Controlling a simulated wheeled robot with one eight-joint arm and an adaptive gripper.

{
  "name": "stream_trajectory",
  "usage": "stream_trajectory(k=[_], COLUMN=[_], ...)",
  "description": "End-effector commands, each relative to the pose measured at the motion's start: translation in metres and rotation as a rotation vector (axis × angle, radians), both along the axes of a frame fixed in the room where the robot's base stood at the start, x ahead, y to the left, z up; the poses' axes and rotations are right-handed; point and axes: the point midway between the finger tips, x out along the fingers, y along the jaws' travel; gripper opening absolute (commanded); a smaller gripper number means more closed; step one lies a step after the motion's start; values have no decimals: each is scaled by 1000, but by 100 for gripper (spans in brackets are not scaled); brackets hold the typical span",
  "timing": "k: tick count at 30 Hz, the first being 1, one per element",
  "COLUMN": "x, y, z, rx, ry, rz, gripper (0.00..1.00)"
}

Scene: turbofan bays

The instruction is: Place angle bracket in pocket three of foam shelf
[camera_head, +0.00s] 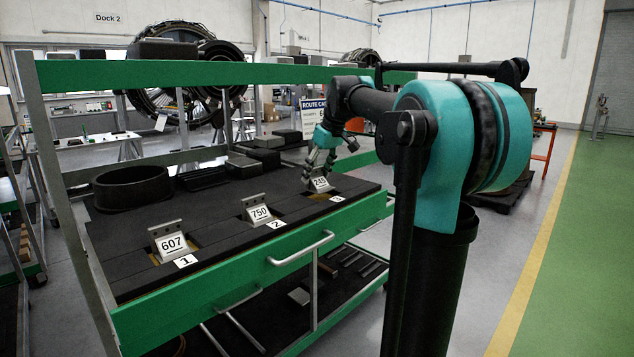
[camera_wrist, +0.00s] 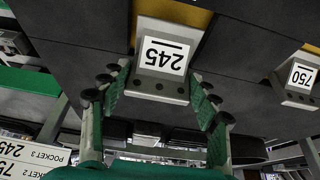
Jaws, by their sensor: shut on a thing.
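The grey angle bracket marked 245 (camera_wrist: 163,58) is between the two green fingers of my gripper (camera_wrist: 160,92) in the wrist view. In the head view the bracket (camera_head: 319,184) is at pocket three, behind the label 3 (camera_head: 337,199), and my gripper (camera_head: 322,158) reaches down to it from above. My gripper is shut on the bracket. A yellow pocket floor (camera_wrist: 192,17) shows beside the bracket in the wrist view. I cannot tell whether its base rests fully in the pocket. The black foam shelf (camera_head: 215,205) carries the numbered pockets.
Bracket 607 (camera_head: 171,243) stands in pocket one and bracket 750 (camera_head: 258,213) in pocket two. A black ring (camera_head: 132,187) and dark blocks (camera_head: 265,142) lie at the back of the shelf. Green rails (camera_head: 200,73) frame the rack. Open floor (camera_head: 590,230) lies to the right.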

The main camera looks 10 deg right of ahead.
Motion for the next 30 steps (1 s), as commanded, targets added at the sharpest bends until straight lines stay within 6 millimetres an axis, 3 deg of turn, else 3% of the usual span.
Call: stream_trajectory(k=[6,17,18,22,30], x=[0,0,0,0,0], y=[0,0,0,0,0], z=[-26,-30,-30,-29,-29], rx=[0,0,0,0,0], ry=[0,0,0,0,0], rz=[0,0,0,0,0], gripper=[26,26,66,82,82])
